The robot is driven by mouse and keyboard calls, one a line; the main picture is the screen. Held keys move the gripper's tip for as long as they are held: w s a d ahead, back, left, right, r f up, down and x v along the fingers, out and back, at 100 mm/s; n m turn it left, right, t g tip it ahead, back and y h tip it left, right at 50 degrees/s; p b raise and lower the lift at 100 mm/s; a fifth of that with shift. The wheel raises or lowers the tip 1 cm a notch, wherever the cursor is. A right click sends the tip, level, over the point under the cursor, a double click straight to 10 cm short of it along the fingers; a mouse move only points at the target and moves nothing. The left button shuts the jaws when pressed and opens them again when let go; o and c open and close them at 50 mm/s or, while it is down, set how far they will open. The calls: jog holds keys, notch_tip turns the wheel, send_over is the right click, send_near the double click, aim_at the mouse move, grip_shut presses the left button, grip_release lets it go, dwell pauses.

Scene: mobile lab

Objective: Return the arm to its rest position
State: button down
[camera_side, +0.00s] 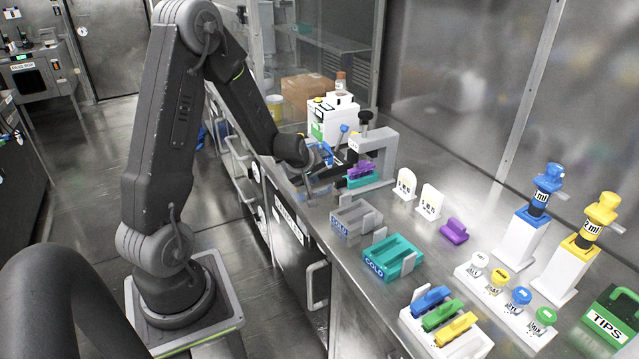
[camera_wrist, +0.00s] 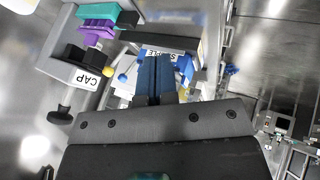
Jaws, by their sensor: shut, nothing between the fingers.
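My arm reaches from its base at the left over the bench edge, with its wrist in front of the capping station. My gripper shows in the wrist view (camera_wrist: 158,62) as two blue fingers side by side, shut with nothing between them. In the side view the fingers are small and hard to tell from the blue parts behind them. The capping station (camera_side: 378,143), labelled CAP, holds a purple piece (camera_side: 361,168) and a teal piece (camera_side: 362,181). Both also show at the upper left of the wrist view.
A grey COLD block (camera_side: 347,226) and a teal COLD block (camera_side: 384,266) stand nearer the camera. A purple piece (camera_side: 454,231), a white rack (camera_side: 466,346) of coloured pieces, and blue (camera_side: 545,185) and yellow (camera_side: 597,214) pipettes stand right. The floor left of the bench is clear.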

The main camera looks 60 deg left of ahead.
jog(key=s+d+r+m+h, duration=0.25)
jog(key=d+r+m, duration=0.45)
jog(key=d+r, duration=0.6)
jog(key=s+d+r+m+h, duration=0.1)
jog(key=s+d+r+m, duration=0.2)
jog(key=s+d, duration=0.3)
jog(key=s+d+r+m+h, duration=0.1)
jog(key=s+d+r+m, duration=0.2)
jog(key=s+d+m, duration=0.3)
jog(key=s+d, duration=0.1)
jog(key=s, duration=0.1)
jog(key=shift+s+d+r+m, duration=0.25)
jog(key=shift+s+r+m, duration=0.05)
jog(key=shift+s, duration=0.05)
